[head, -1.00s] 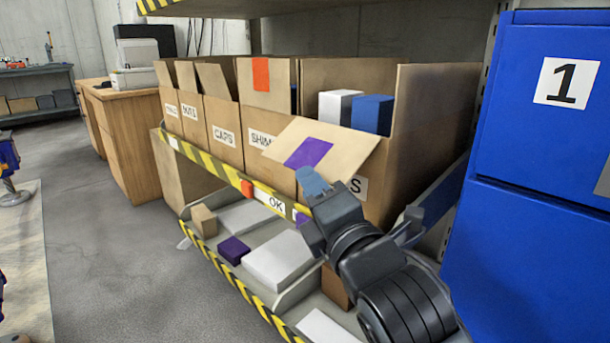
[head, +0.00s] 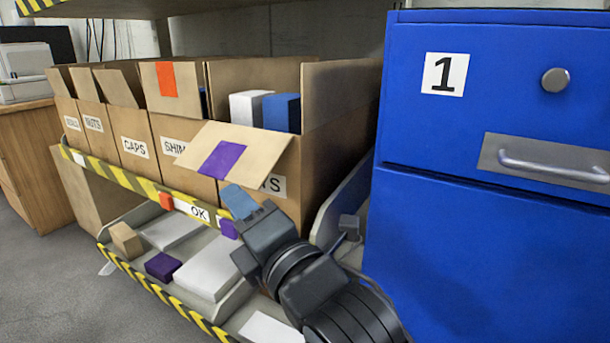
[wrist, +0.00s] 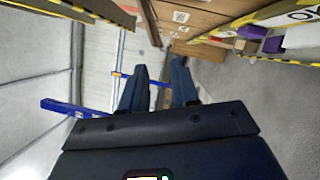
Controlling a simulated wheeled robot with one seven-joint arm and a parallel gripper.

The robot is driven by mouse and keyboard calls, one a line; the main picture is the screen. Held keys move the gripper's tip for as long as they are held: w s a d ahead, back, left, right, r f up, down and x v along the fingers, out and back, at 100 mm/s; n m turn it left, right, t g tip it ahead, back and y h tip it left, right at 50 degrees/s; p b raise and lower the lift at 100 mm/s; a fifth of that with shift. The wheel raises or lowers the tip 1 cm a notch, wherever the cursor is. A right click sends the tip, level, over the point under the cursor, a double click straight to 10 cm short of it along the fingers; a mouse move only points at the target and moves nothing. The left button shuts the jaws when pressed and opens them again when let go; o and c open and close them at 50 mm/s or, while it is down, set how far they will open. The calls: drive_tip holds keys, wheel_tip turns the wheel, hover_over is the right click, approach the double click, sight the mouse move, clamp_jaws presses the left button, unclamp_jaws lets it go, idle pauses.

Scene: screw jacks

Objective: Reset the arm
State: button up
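My arm reaches in from the bottom of the head view, bent up and to the left. My gripper (head: 240,202) is at its end, with blue fingertips, in front of the shelf edge and below the open flap of the rightmost box. In the wrist view my gripper (wrist: 160,85) shows two dark fingers standing apart with nothing between them. Beyond them are the grey floor and the shelf's side.
Open cardboard boxes (head: 135,147) stand on a shelf with a yellow-black striped edge. A lower tier holds a purple block (head: 162,266) and white boxes. A blue drawer cabinet (head: 480,250) marked 1 stands close on the right. Floor (head: 50,290) is clear at left.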

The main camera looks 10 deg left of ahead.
drive_tip(key=s+d+f+m+t+h, duration=0.3)
drive_tip(key=s+d+f+m+h, duration=0.3)
drive_tip(key=s+d+f+m, duration=0.5)
drive_tip(key=s+d+f+m+t+h, duration=0.2)
drive_tip(key=s+d+f+m+h, duration=0.3)
drive_tip(key=d+m, duration=0.7)
drive_tip(key=s+d+f+m+g+h, duration=0.15)
drive_tip(key=s+d+m, duration=0.25)
drive_tip(key=s+d, duration=0.5)
drive_tip(key=s+d+f+m+g+h, duration=0.15)
drive_tip(key=s+d+m, duration=0.35)
drive_tip(key=s, duration=0.9)
wheel_tip(320, 180, up, 32)
drive_tip(key=p, duration=3)
drive_tip(key=shift+w+h+p, duration=0.2)
drive_tip(key=shift+h+p, duration=0.2)
